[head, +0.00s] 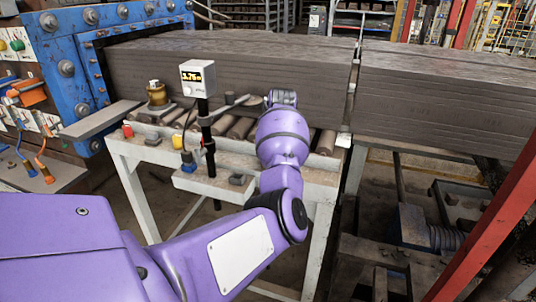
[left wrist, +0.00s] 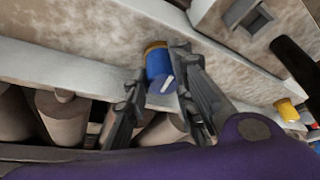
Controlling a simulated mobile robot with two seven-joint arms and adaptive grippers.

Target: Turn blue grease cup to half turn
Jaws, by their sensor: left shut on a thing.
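The blue grease cup (left wrist: 157,62) sits on the side of a pale, worn rail in the left wrist view. It has a brass-coloured collar at its base and a white pointer mark on its face, lying at a slant. My left gripper (left wrist: 153,95) has its two dark fingers on either side of the cup and is shut on it. In the head view, my purple left arm hides the cup and the fingers. My right gripper is not in view.
A yellow cup (head: 178,141) and a red cup (head: 127,130) sit on the same bench, left of my arm. Rollers (left wrist: 62,115) lie beside the rail. A red beam (head: 487,235) slants at the right.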

